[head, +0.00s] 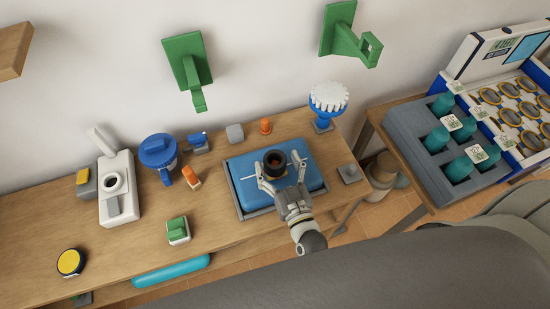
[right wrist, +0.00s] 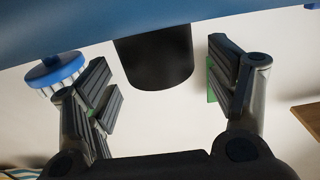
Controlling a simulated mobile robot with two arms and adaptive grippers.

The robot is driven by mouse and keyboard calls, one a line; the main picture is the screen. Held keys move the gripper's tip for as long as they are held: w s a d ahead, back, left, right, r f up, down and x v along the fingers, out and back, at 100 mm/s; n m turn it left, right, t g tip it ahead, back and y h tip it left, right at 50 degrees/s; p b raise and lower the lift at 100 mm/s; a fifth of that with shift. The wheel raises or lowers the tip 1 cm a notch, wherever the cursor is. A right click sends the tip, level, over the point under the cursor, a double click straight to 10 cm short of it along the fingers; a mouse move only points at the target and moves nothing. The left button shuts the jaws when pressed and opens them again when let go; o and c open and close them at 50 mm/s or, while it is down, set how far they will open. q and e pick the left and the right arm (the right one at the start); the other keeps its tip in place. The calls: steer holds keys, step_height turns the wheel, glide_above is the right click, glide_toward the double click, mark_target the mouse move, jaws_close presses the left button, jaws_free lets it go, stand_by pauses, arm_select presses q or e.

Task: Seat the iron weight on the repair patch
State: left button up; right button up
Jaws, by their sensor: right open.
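The iron weight (head: 275,162), a dark cylinder with a brownish, hollow-looking top, stands on a blue pad (head: 310,182) in a grey tray. It shows upside down in the right wrist view (right wrist: 155,62), against the blue surface. A thin white line (head: 246,178) runs on the pad to either side of the weight. I cannot make out the repair patch; the weight and gripper cover the middle of the pad. My right gripper (head: 279,171) is open, its fingers on either side of the weight with gaps showing in the wrist view (right wrist: 165,85). My left gripper is not in view.
A blue stand with a white ribbed top (head: 328,97) is behind right of the tray. A grey block (head: 349,174) lies right of it. A blue jug (head: 158,151), an orange-topped piece (head: 191,178) and a green-topped block (head: 177,229) are left.

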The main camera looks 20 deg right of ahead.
steer(key=s, duration=0.9)
steer(key=shift+s+d, duration=0.15)
steer(key=shift+s, duration=0.25)
